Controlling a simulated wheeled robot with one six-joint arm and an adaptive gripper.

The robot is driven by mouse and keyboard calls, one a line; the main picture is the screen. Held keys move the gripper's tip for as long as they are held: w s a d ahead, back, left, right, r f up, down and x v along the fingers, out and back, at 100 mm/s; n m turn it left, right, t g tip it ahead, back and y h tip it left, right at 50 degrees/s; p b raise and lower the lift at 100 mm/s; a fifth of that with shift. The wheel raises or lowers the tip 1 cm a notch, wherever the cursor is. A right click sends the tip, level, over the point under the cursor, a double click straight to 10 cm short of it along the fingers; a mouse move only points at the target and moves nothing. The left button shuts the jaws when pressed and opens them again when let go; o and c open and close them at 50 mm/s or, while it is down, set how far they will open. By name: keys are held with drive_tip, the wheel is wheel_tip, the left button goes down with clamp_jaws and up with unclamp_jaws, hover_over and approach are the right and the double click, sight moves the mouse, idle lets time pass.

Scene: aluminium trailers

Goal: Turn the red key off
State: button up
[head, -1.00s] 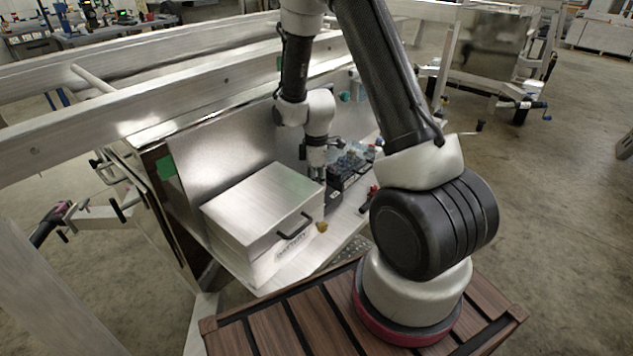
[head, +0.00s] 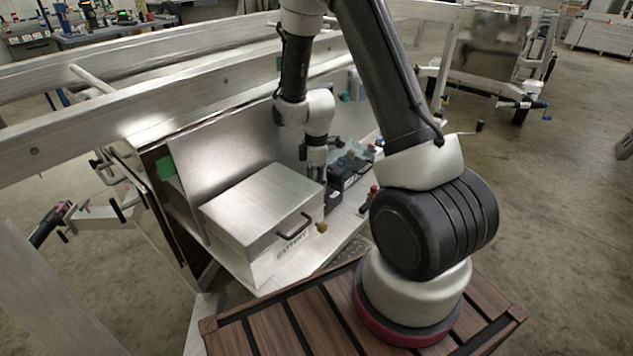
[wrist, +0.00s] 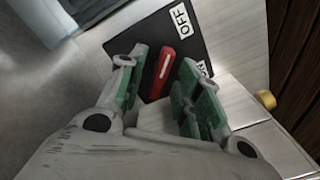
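The red key (wrist: 161,72) is a red bar with a white line, on a black plate (wrist: 205,40) in the wrist view. Its upper end points up and slightly right, toward the side with the white OFF label (wrist: 181,18). Another label (wrist: 203,68), partly hidden by the right finger, sits at the right. My gripper (wrist: 162,60) is open, with one green-padded finger on either side of the key. Gaps show on both sides; I cannot tell how deep the fingertips are. In the head view my gripper (head: 316,172) points down behind the metal box; the key cannot be made out there.
A metal box with a black handle (head: 293,226) stands left of my gripper on the trailer shelf. Dark and bluish items (head: 350,165) lie to its right, with a red part (head: 372,191) near the edge. A brass knob (wrist: 265,100) shows in the wrist view.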

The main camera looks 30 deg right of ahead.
drive_tip(key=shift+r, duration=0.1)
wheel_tip(320, 180, up, 12)
idle(0.5)
